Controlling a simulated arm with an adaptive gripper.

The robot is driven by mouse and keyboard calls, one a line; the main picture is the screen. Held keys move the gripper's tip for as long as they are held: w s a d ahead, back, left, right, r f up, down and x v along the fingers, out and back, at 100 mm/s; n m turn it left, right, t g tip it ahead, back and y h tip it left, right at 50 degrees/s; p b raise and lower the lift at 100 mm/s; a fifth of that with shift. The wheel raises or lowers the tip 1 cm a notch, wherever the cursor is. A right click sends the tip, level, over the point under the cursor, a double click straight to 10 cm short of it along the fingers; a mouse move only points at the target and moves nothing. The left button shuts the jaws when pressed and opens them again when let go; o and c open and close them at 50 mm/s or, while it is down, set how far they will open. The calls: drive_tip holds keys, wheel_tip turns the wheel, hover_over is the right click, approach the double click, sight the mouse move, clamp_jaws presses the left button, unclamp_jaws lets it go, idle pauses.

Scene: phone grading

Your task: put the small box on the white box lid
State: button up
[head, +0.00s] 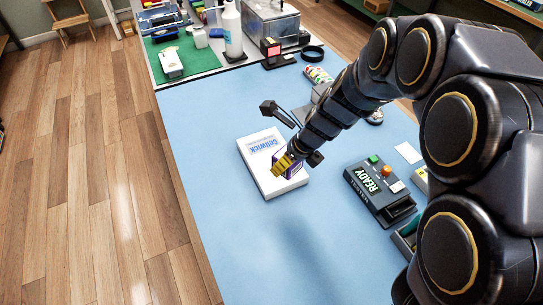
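The white box (256,176) lies flat on the blue mat, its pale lid facing up with blue "Cellwick" lettering. A small dark purple box (298,170) shows at the lid's right part, mostly hidden by my gripper. My gripper (283,166) reaches in from the upper right, its yellow fingertips over the lid and right at the small box. The fingers cover one another, so I cannot tell whether they are closed on it. I also cannot tell whether the small box touches the lid.
A dark device (371,184) reading "READY" with coloured buttons stands right of the white box. A white card (408,153) lies beyond it. A spray bottle (232,30), a clear case (271,25) and a green mat (185,52) are at the back. The blue mat's front left is clear.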

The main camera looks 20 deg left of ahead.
drive_tip(key=shift+s+a, duration=0.15)
drive_tip(key=shift+a, duration=0.3)
drive_tip(key=w+a+f, duration=0.4)
drive_tip(key=w+a, duration=0.1)
drive_tip(key=w, duration=0.3)
hover_over(268, 155)
drive_tip(key=d, duration=0.1)
drive_tip(key=f, duration=0.3)
drive_tip(key=s+f, duration=0.1)
drive_tip(key=f, duration=0.1)
drive_tip(key=shift+d+f, duration=0.15)
drive_tip(key=shift+f, duration=0.05)
drive_tip(key=shift+w+f, duration=0.15)
drive_tip(key=shift+f, duration=1.55)
drive_tip(key=shift+f, duration=0.2)
drive_tip(key=o, duration=1.2)
drive_tip(key=shift+c, duration=0.2)
